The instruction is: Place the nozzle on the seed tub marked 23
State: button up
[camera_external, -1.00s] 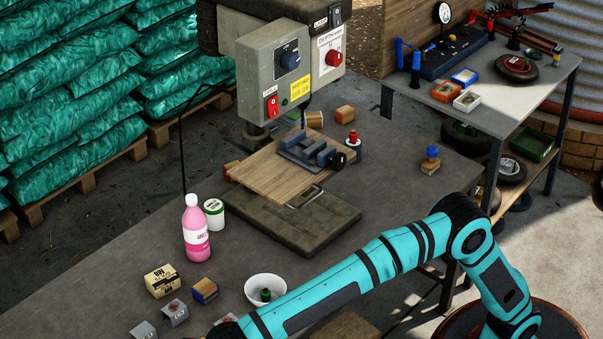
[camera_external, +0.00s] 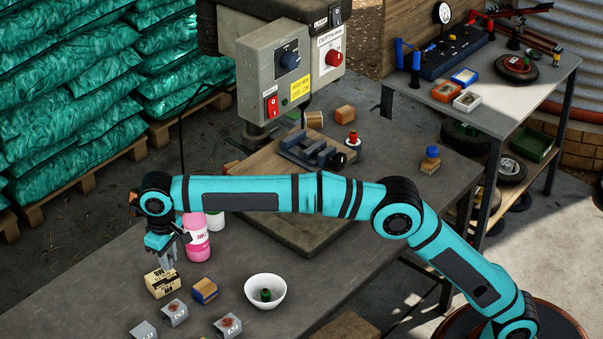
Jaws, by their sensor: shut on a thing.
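My gripper (camera_external: 168,262) hangs from the wrist at the left of the external view, pointing down, with its fingertips at or just above the cream box with dark lettering (camera_external: 163,285). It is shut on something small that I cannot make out. I cannot tell whether the fingers touch the box. No nozzle can be clearly picked out. Small grey pieces with marks stand near the front: one in the middle (camera_external: 174,313), one at right (camera_external: 228,327) and one at left (camera_external: 143,330). Their marks are too small to read, so I cannot tell which thing bears 23.
A pink bottle (camera_external: 197,245) and a white tub (camera_external: 216,220) stand close behind my gripper, partly hidden by my arm. A blue-and-wood block (camera_external: 204,290) and a white bowl (camera_external: 266,293) holding a green piece lie to the right. A drill press (camera_external: 285,75) stands behind.

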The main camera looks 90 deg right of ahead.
jog(key=d+r+m, duration=0.3)
jog(key=d+m, duration=0.1)
jog(key=d, duration=1.7)
jog(key=s+d+f+m, duration=0.1)
jog(key=s+d+m, duration=0.4)
jog(key=s+d, duration=0.6)
jog(key=shift+w+d+f, duration=0.2)
jog(key=shift+f, duration=1.4)
jog(key=shift+w+d+f, duration=0.15)
jog(key=shift+f, duration=1.45)
jog(key=shift+w+d+f, duration=0.2)
jog(key=shift+f, duration=1.4)
jog(key=shift+f, duration=0.1)
jog(key=o, duration=1)
jog(key=shift+c, duration=0.2)
notch_tip(320, 180, up, 12)
